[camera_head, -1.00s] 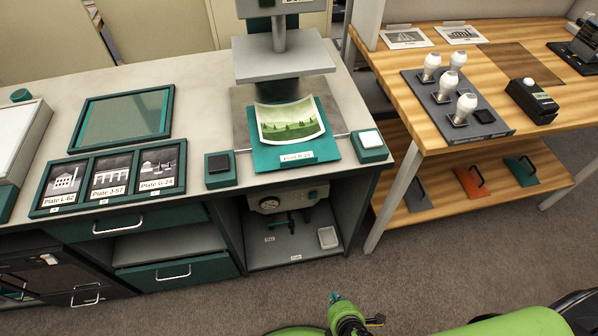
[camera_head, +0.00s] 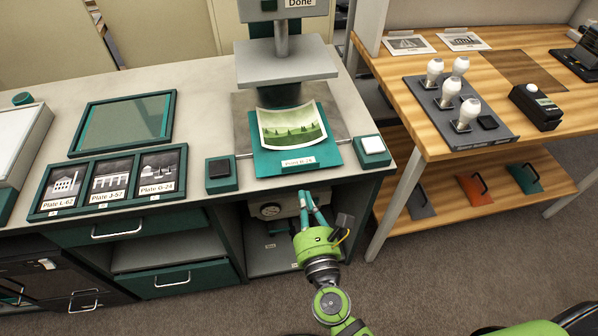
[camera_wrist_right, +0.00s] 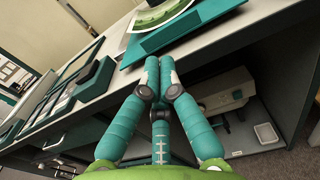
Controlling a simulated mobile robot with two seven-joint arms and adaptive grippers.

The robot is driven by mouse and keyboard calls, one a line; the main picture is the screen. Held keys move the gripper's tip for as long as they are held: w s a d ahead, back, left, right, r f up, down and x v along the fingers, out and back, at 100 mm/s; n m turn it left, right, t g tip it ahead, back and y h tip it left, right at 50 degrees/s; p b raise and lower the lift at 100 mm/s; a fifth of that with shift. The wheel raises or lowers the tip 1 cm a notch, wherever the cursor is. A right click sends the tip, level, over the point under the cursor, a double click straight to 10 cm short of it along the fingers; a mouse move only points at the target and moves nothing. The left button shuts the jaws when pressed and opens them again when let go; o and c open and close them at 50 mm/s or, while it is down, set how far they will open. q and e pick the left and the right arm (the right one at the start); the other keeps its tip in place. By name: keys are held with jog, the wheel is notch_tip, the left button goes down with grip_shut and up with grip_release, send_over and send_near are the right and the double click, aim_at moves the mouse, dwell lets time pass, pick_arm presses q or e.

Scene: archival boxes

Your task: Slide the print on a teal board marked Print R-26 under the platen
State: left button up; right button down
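The teal board (camera_head: 262,163) marked Print R-26 lies on the grey bench near its front edge, partly below the platen (camera_head: 287,62). A curled green landscape print (camera_head: 292,126) sits on it, its corners lifted. The platen is a raised grey plate on a post, with a gap under it. My right gripper (camera_head: 306,193) is in front of the bench edge, just short of the board and apart from it. In the right wrist view its fingertips (camera_wrist_right: 159,62) are together and empty, with the board (camera_wrist_right: 185,28) beyond them. My left gripper is not in view.
A dark-topped block (camera_head: 220,174) stands left of the board and a white-topped block (camera_head: 372,151) close to its right. Framed plates (camera_head: 108,182) lie further left. An open shelf is below the bench edge.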

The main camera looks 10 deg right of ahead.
aim_at(297, 167)
jog(key=w, duration=0.7)
jog(key=shift+a+p, duration=0.1)
jog(key=shift+p, duration=0.3)
jog(key=w, duration=0.6)
jog(key=shift+a, duration=0.1)
jog(key=shift+s, duration=0.1)
